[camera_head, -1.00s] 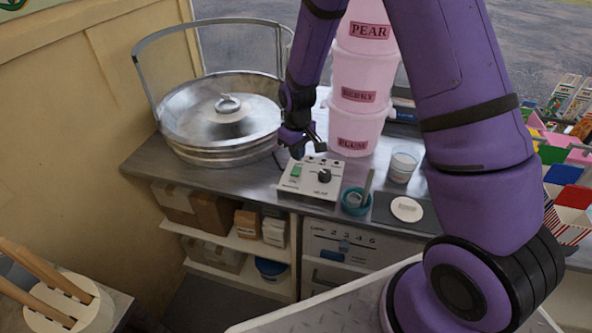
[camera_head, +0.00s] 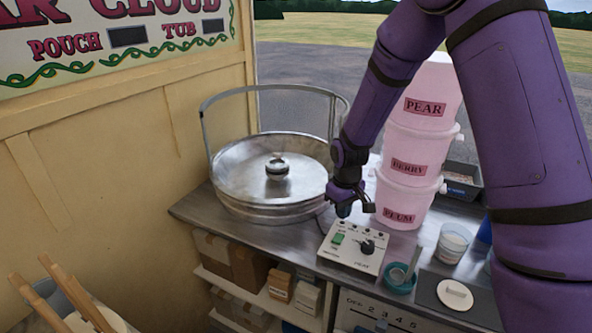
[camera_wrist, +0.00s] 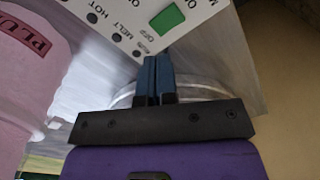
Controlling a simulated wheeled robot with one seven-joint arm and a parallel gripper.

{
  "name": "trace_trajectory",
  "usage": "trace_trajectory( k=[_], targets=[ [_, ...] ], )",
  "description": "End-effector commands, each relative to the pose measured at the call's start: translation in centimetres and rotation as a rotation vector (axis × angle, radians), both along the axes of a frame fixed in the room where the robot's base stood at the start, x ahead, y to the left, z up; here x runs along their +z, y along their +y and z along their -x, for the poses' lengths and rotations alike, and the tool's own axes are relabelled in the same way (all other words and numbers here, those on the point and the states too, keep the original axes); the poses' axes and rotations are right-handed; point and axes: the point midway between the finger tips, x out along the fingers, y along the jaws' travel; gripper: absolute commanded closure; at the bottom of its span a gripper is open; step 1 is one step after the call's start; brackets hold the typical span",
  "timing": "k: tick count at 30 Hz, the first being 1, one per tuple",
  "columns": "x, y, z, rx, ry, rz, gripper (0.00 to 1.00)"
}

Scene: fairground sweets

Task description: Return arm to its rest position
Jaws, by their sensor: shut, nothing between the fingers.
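My purple arm reaches down over the counter from the upper right in the head view. My gripper (camera_head: 356,209) hangs just above the back edge of the white control box (camera_head: 352,246), which has a green switch and a black knob. In the wrist view my gripper (camera_wrist: 157,62) shows two blue fingers side by side, shut with nothing between them. The control box's panel (camera_wrist: 150,22), with its green switch and the words MELT and HOT, lies past the fingertips. Whether the fingertips touch the box cannot be told.
A round metal pan (camera_head: 240,180) with a tall hoop stands left of my gripper. Stacked pink tubs (camera_head: 402,205) stand close on the right. A teal cup (camera_head: 398,281) and a white cup (camera_head: 452,243) stand on the counter (camera_head: 205,212). A cream wall (camera_head: 110,150) is at left.

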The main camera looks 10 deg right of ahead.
Motion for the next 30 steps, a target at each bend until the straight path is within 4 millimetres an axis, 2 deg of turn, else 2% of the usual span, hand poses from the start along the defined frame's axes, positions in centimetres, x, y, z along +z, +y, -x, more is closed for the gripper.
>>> trace_trajectory(
  k=[5, 14, 21, 30],
  targets=[
    [3.0, -0.4, 0.4, -0.020, -0.027, -0.003, 1.00],
    [12.6, -2.1, 3.6, -0.099, -0.115, -0.017, 1.00],
    [19.3, -3.4, 7.7, -0.164, -0.186, -0.030, 1.00],
    [25.7, -4.9, 14.0, -0.245, -0.274, -0.050, 1.00]
  ],
)
